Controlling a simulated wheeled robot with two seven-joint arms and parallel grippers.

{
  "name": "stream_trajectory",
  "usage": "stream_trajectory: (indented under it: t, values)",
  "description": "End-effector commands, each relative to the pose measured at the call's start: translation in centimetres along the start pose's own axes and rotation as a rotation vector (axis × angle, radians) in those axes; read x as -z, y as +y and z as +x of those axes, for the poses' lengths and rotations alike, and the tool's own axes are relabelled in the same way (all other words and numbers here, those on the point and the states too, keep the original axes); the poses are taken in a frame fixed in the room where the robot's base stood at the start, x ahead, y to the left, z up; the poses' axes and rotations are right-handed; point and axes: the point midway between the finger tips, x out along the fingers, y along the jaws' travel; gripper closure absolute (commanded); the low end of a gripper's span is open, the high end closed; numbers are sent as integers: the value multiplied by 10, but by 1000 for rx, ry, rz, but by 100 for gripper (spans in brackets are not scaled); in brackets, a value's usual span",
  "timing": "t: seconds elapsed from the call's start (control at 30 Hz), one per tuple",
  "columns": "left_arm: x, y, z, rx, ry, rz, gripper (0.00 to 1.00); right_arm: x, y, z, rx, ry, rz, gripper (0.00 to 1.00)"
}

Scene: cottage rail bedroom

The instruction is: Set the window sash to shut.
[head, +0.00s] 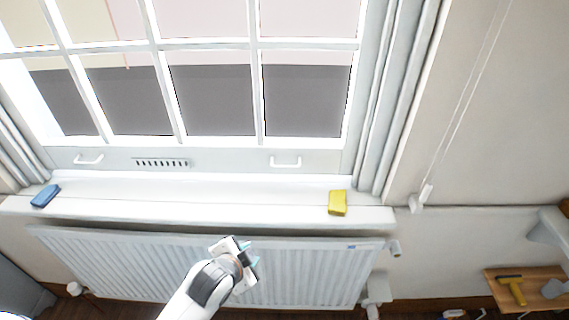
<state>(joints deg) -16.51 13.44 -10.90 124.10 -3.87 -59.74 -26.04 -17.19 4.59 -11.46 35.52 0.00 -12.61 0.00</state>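The white window sash (225,159) fills the upper left of the head view, with several panes in white bars. Its bottom rail carries two white pull handles, a left one (88,160) and a right one (286,163), and a slotted vent (161,163). The rail is low, just above the white sill (200,200); I cannot tell whether a small gap remains under it. My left gripper (251,255) is in front of the radiator, below the sill, apart from the sash. Its teal-tipped fingers are spread and empty. My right gripper is out of view.
A blue block (45,196) lies at the sill's left end and a yellow block (338,203) toward its right. A ribbed radiator (130,262) is below. A blind cord (463,110) hangs at right. A wooden shelf (540,273) with a hammer (514,288) is lower right.

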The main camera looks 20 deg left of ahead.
Motion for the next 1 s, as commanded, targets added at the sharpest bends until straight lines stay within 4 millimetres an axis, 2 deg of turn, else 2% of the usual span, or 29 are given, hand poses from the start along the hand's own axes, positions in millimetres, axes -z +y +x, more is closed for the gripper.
stream_trajectory:
  t: [0.03, 0.2, 0.3, 0.4, 0.67, 1.0]
  values:
    - [-13, 14, 8, -42, -44, 74, 69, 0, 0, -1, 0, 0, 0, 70]
    - [-57, 61, 34, -212, -192, 366, 69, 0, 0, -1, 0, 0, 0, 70]
    - [-82, 88, 46, -323, -263, 541, 69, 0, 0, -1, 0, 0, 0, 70]
    - [-99, 106, 52, -407, -307, 668, 69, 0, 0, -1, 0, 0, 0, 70]
    - [-115, 120, 66, -457, -331, 738, 69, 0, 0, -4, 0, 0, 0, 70]
    - [-143, 137, 118, -455, -331, 733, 69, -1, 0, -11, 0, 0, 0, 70]
